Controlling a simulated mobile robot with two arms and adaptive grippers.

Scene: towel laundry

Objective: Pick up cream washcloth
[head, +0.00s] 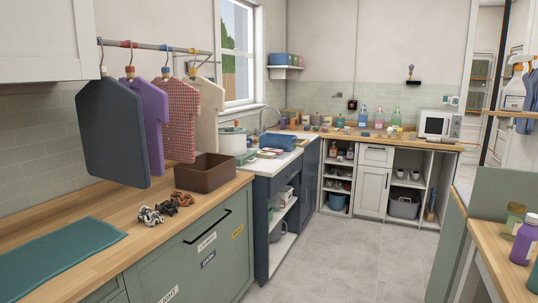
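I cannot make out a cream washcloth in the head view. The only large cream cloth is a garment (207,118) hanging from the rail, and it looks like a shirt rather than a washcloth. A teal cloth (58,260) lies flat on the wooden counter at the lower left. A brown open box (227,176) stands on the same counter, and its inside is mostly hidden by its walls. Neither my left nor my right gripper shows in this view.
Dark, purple and red-checked garments (177,122) hang over the left counter (112,205). Small striped items (150,216) lie in front of the box. A sink counter and shelves are further back. Bottles (524,240) stand at the right. The grey floor (340,255) is clear.

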